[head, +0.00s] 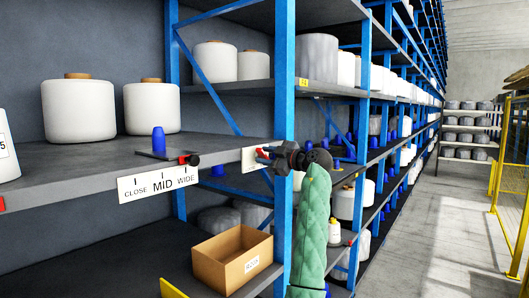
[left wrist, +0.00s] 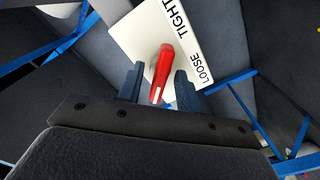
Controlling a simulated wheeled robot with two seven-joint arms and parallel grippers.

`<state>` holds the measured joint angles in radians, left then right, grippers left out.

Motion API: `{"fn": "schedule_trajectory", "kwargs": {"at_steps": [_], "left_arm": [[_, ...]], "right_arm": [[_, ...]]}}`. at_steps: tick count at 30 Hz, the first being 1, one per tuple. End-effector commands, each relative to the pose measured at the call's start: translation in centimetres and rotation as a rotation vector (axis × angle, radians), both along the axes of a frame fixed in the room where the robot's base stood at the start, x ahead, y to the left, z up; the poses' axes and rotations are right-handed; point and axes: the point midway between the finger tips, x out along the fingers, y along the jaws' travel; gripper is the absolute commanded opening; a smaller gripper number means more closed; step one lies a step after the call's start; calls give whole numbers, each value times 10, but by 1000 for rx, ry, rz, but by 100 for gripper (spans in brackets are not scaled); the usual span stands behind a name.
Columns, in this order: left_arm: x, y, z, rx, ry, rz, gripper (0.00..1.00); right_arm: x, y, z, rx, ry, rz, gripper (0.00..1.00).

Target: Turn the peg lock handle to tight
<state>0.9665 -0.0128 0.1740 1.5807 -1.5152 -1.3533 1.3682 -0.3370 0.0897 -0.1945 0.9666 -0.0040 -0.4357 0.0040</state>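The red peg lock handle (left wrist: 162,72) stands out from a white plate (left wrist: 203,28) marked TIGHT and LOOSE in the left wrist view. TIGHT is at the plate's top and LOOSE at its right. I cannot tell which word the handle points to. My left gripper (left wrist: 159,86) is open, with one dark finger on each side of the handle and small gaps visible. In the head view, my left gripper (head: 272,156) is at the shelf edge, partly covering the plate (head: 250,160) and the red handle (head: 262,151). My right gripper is not in view.
A blue peg (head: 158,141) stands on the shelf (head: 70,171), above a CLOSE, MID, WIDE label (head: 158,183). White bobbins (head: 78,110) stand behind. A blue rack post (head: 284,100) rises close to my gripper. A cardboard box (head: 233,260) sits below.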

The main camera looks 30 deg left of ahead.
Motion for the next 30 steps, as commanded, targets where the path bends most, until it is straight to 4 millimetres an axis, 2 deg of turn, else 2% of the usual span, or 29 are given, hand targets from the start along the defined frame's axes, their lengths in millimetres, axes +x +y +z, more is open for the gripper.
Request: {"fn": "schedule_trajectory", "kwargs": {"at_steps": [5,13,14,18,19,26,30], "left_arm": [[0,7,0,1,0,1,35],[0,8,0,1,0,1,35],[0,8,0,1,0,1,32],[0,8,0,1,0,1,4],[0,8,0,1,0,1,2],[0,8,-1,2,11,1,2],[0,8,-2,4,45,1,2]], "right_arm": [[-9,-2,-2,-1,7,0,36],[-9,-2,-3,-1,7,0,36],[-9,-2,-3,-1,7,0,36],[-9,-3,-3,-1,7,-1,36],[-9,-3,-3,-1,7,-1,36],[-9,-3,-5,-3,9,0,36],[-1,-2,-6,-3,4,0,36]]}}
